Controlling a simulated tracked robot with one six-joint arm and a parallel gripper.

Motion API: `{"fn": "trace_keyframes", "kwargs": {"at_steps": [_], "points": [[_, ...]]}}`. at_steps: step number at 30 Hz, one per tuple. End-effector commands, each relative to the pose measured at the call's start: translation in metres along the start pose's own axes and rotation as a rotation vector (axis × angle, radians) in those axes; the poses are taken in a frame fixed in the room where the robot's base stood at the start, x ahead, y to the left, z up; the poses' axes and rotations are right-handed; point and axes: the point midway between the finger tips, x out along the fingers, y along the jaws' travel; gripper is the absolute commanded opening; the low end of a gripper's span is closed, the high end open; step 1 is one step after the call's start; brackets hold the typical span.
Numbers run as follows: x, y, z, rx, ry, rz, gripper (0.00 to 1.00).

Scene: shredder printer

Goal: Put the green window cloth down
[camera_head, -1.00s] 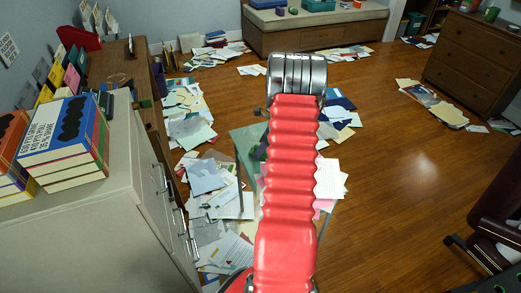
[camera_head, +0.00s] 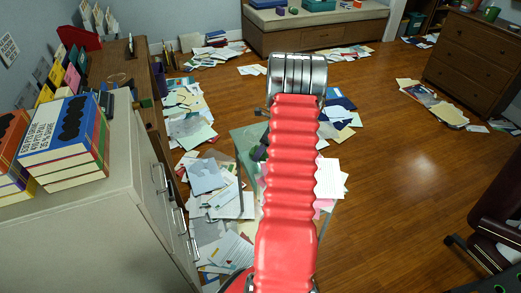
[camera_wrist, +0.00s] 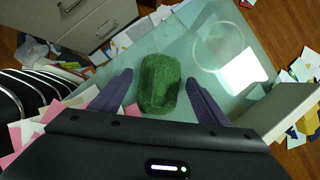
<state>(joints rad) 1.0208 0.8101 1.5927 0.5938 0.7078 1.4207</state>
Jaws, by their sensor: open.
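The green window cloth (camera_wrist: 160,84) is a rolled, fuzzy green bundle lying on a pale green glass tabletop (camera_wrist: 185,45) in the wrist view. My gripper (camera_wrist: 157,88) is open, with one purple finger on each side of the cloth. A gap shows between each finger and the cloth. In the head view my red arm hides the cloth and most of the glass top, whose left edge (camera_head: 244,140) shows beside the arm.
A round clear glass object (camera_wrist: 218,46) stands on the tabletop right of the cloth. A filing cabinet (camera_head: 130,215) with several drawer handles is at the left. Papers (camera_head: 207,175) litter the floor around the table. Open wooden floor (camera_head: 400,170) lies to the right.

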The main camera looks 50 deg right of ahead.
Motion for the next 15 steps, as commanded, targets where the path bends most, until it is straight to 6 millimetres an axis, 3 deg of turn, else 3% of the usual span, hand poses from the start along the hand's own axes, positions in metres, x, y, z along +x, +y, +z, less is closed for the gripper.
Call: {"fn": "trace_keyframes", "kwargs": {"at_steps": [5,15], "points": [[-0.016,-0.001,0.001,0.0,-0.001,-0.003,0.69],[-0.072,-0.001,0.001,-0.001,-0.001,-0.002,0.69]]}}
